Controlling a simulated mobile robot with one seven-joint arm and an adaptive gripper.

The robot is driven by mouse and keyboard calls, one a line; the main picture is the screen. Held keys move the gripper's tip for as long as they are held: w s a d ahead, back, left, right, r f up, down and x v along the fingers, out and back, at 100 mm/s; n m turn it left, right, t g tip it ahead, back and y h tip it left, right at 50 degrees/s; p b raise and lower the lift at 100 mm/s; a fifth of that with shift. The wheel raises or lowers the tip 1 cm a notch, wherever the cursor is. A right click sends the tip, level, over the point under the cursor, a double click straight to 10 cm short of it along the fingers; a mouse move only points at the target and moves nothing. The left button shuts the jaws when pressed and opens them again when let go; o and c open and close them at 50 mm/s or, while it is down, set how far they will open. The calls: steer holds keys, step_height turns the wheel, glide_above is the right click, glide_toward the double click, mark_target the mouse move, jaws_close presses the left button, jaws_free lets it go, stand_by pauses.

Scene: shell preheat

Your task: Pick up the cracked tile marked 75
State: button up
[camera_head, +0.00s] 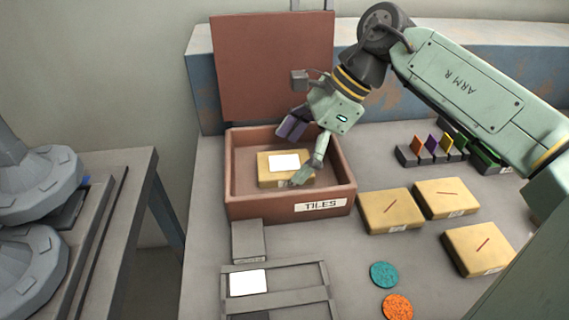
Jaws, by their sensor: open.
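Several tan block-like tiles are in view. One tile (264,177) lies inside the brown box labelled TILES (341,191), with a white square (285,162) on its top. Three more lie on the table to the right, each with a dark red crack-like line: one near the box (391,212), one at the back right (444,199) and one in front (477,249). Small pale labels show on their sides, but I cannot read any number, so I cannot tell which is 75. My gripper (299,152) is open over the box, its fingers apart around the right part of the boxed tile; contact is unclear.
The box's raised lid (272,65) stands behind it. A grey block (248,241) and a grey rack (316,275) with a white square are in front. Teal (384,275) and orange (397,307) discs lie at front right. A holder with coloured cards (432,149) is at the back right.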

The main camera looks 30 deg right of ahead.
steer(key=shift+x, duration=0.95)
steer(key=shift+w, duration=0.1)
steer(key=c, duration=1.5)
